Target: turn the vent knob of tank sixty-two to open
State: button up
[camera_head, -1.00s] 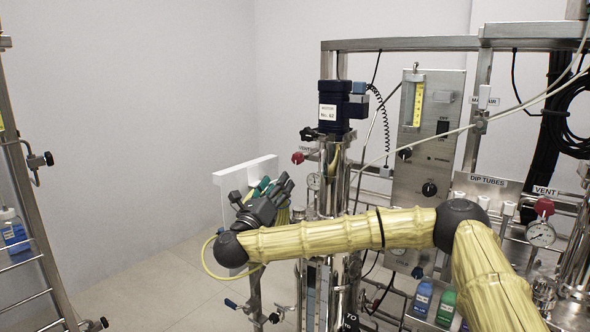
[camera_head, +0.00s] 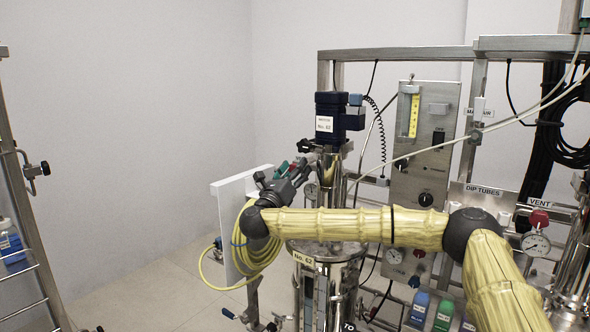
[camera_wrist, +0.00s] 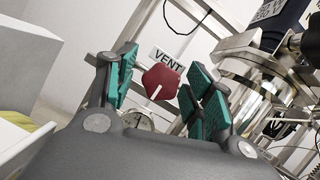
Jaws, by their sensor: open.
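Tank sixty-two (camera_head: 328,253) stands upright and carries a "No. 62" tag. Its motor (camera_head: 330,112) is also labelled No. 62. The red vent knob (camera_wrist: 161,82) shows in the wrist view below a "VENT" label (camera_wrist: 167,60); its white pointer line slants down and left. My gripper (camera_wrist: 156,84) is open, with a green-padded finger on each side of the knob in that picture. I cannot tell whether the fingertips are level with it or short of it; no touch shows. In the head view my gripper (camera_head: 292,171) is beside the tank's upper part and hides this knob.
A pale panel (camera_head: 228,195) with a coiled yellow hose (camera_head: 252,255) stands left of the tank. A second red vent knob (camera_head: 539,218) with a gauge is at the far right. A control panel (camera_head: 424,150) stands behind. The left floor is clear.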

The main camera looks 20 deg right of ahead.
jog(key=shift+c, duration=0.4)
jog(key=c, duration=0.9)
jog(key=shift+c, duration=0.2)
